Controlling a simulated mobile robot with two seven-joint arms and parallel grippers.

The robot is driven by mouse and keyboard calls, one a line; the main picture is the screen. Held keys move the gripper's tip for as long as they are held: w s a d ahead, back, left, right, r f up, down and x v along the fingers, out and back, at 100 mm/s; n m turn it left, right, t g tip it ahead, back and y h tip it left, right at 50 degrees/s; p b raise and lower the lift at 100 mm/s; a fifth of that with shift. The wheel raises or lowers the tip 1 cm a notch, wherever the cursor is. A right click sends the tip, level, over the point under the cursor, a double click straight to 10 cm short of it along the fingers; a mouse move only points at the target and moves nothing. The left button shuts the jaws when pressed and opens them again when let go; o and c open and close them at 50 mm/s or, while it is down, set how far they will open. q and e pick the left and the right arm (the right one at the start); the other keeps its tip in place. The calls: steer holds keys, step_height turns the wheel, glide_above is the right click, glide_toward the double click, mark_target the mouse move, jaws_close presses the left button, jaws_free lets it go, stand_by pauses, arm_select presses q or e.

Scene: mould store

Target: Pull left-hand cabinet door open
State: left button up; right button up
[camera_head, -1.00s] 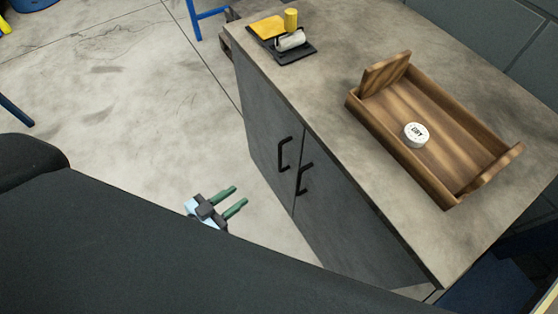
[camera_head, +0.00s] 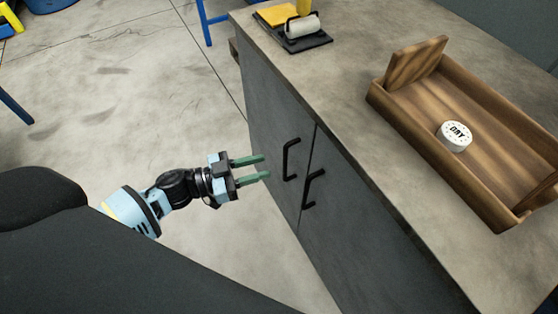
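The grey cabinet has two doors that both look shut. The left-hand door (camera_head: 268,122) carries a black bar handle (camera_head: 288,160) near its right edge. The right-hand door (camera_head: 345,225) has a similar black handle (camera_head: 310,189) just beside the seam. My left gripper (camera_head: 267,168) has green fingers, spread apart with nothing between them. It points toward the left-hand door and appears a short way left of its handle, apart from it. My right gripper is not in view.
A black mat (camera_head: 318,42) with a roller (camera_head: 301,26) lies at the back.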

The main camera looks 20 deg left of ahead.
arm_select(q)
steer(key=x, duration=0.5)
steer(key=shift+w+d+b, duration=0.25)
steer(key=shift+d+b, duration=0.05)
jaws_close()
